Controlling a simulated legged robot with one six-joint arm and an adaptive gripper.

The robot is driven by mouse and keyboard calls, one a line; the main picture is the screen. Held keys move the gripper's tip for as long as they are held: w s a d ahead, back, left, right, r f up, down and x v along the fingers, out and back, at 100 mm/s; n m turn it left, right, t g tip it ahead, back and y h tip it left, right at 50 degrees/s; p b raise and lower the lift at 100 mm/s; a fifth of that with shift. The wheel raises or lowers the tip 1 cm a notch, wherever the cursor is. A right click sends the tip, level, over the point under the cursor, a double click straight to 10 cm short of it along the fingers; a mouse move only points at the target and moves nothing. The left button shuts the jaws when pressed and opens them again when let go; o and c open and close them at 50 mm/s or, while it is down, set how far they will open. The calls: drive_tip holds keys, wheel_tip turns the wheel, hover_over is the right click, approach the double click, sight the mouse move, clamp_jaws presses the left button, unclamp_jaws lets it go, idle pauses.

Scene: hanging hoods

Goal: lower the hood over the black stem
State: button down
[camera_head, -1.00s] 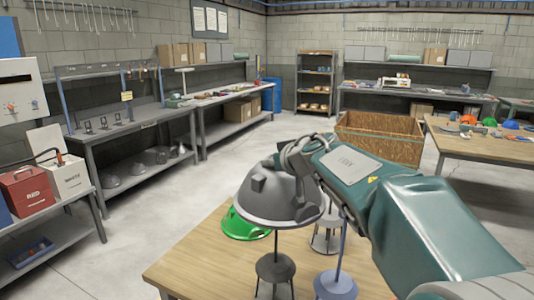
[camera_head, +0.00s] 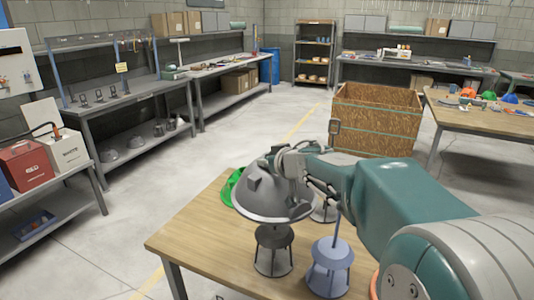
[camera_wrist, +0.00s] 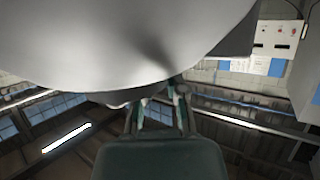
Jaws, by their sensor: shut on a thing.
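A grey dome-shaped hood (camera_head: 262,194) hangs over the black stand (camera_head: 274,237) on the wooden table. The hood's rim is close above the stand's round top, and the stem is largely hidden beneath the hood; I cannot tell whether they touch. My gripper (camera_head: 298,166) is shut on the hood at its right side. In the wrist view the hood's pale curved surface (camera_wrist: 130,45) fills the upper part, with my gripper (camera_wrist: 160,108) below it.
A blue-grey stand with an upright stem (camera_head: 330,258) is just right of the black stand. A large wooden crate (camera_head: 375,120) is beyond the table.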

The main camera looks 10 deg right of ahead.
drive_tip(key=shift+a+f, duration=0.15)
drive_tip(key=shift+f, duration=0.45)
drive_tip(key=shift+a+f, duration=0.15)
drive_tip(key=shift+f, duration=0.4)
drive_tip(key=shift+w+a+f, duration=0.1)
drive_tip(key=shift+w+f, duration=0.05)
drive_tip(key=shift+f, duration=3.15)
drive_tip(key=shift+w+a+f, duration=0.1)
drive_tip(key=shift+f, duration=3.2)
drive_tip(key=shift+d+f, duration=0.1)
drive_tip(key=shift+f, duration=0.6)
drive_tip(key=shift+s+d+f, duration=0.15)
drive_tip(key=shift+d+f, duration=0.05)
drive_tip(key=shift+f, duration=0.45)
drive_tip(key=shift+s+d+f, duration=0.15)
drive_tip(key=shift+d+f, duration=0.05)
drive_tip(key=shift+f, duration=0.4)
drive_tip(key=shift+d, duration=0.1)
drive_tip(key=shift+f, duration=0.45)
